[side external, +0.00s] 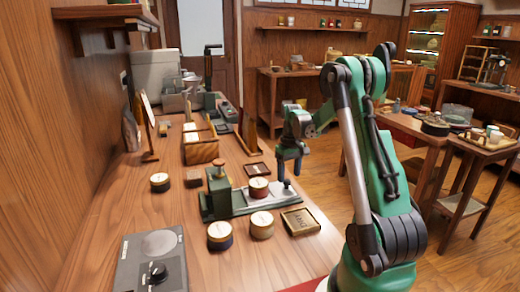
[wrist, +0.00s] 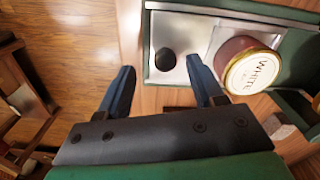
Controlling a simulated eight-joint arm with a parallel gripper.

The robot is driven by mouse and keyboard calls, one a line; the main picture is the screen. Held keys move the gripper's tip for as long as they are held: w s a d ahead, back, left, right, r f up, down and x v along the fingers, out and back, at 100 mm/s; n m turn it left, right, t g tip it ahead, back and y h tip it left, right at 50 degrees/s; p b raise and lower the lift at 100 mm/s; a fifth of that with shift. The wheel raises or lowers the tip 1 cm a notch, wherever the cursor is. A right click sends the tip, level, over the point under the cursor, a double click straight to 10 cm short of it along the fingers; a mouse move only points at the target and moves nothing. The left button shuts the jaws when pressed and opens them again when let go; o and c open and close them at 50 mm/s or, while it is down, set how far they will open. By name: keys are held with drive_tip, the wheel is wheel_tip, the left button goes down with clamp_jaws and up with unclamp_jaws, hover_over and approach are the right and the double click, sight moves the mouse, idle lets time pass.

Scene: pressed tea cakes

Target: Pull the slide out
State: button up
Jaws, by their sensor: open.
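The slide (side external: 283,198) is a pale metal plate in the green press (side external: 222,200) on the bench; its surface also shows in the wrist view (wrist: 185,30). A dark round knob (wrist: 166,60) stands near its outer end. A round tin labelled WHITE (wrist: 252,72) sits on the slide beside the knob; it also shows in the side view (side external: 259,187). My gripper (wrist: 160,72) is open and empty, pointing down over the knob end. In the wrist view the knob appears between the fingertips. Whether the fingers reach down around it I cannot tell.
Two tins (side external: 220,236) (side external: 262,225) and a small tray marked DRY (side external: 300,221) stand just in front of the press. A scale (side external: 150,262) lies at the near left. Wooden racks (side external: 201,148) stand behind. The bench's right edge is close to the slide's outer end.

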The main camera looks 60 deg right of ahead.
wheel_tip(320, 180, up, 4)
drive_tip(key=shift+r, duration=0.15)
drive_tip(key=shift+a, duration=0.1)
drive_tip(key=w+a+r+n+t+h, duration=0.1)
drive_tip(key=w+a+r+n, duration=0.15)
drive_tip(key=a, duration=0.55)
drive_tip(key=w+a+r+n+t+h, duration=0.1)
drive_tip(key=w+a+r+t, duration=0.15)
drive_tip(key=a, duration=0.45)
drive_tip(key=s+a+n+t+y, duration=0.2)
drive_tip(key=a+t, duration=0.1)
drive_tip(key=a, duration=1.1)
drive_tip(key=shift+s+a+t, duration=0.2)
drive_tip(key=shift+a+t, duration=0.15)
drive_tip(key=shift+a, duration=0.05)
